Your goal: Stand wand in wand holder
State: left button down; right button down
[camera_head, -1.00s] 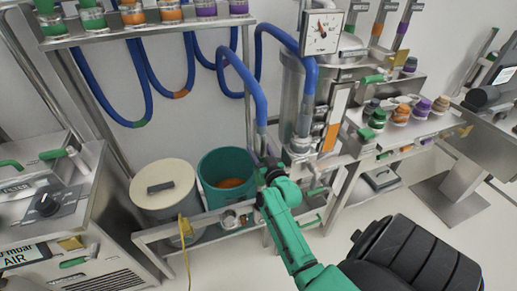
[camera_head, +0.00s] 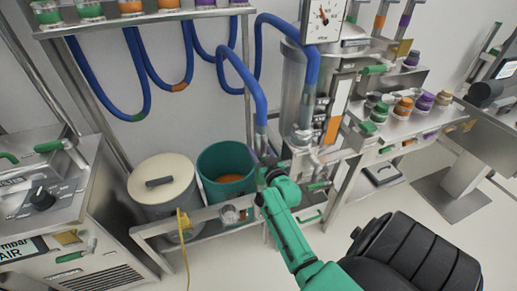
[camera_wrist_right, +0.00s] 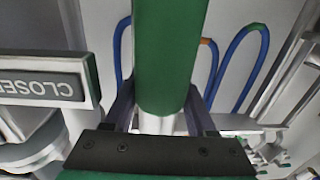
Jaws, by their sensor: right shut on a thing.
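My right gripper (camera_head: 266,172) is at the right of the teal bucket, at the end of my green arm. In the right wrist view its dark fingers (camera_wrist_right: 157,112) are shut on a green cylindrical grip (camera_wrist_right: 165,65), which I take to be the wand. A pale shiny part shows below the grip. In the head view a grey tube (camera_head: 261,140) on the end of a blue hose comes down to the gripper; its lower end is hidden. I cannot tell for sure which fitting is the wand holder. My left gripper is not in view.
The teal bucket (camera_head: 226,160) with orange inside and a lidded drum (camera_head: 163,190) stand in a metal frame. A small metal cup (camera_head: 229,214) sits at the frame's front. A metal vessel (camera_head: 293,85) with a gauge (camera_head: 323,18) rises behind the gripper. Floor shows at the right.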

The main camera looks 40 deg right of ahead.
jog(key=shift+f+b, duration=0.9)
jog(key=shift+f, duration=0.45)
jog(key=shift+f+b, duration=0.3)
jog(key=shift+f, duration=0.25)
dwell(0.3)
jog(key=shift+c, duration=0.7)
grip_release()
jog(key=shift+f, duration=0.1)
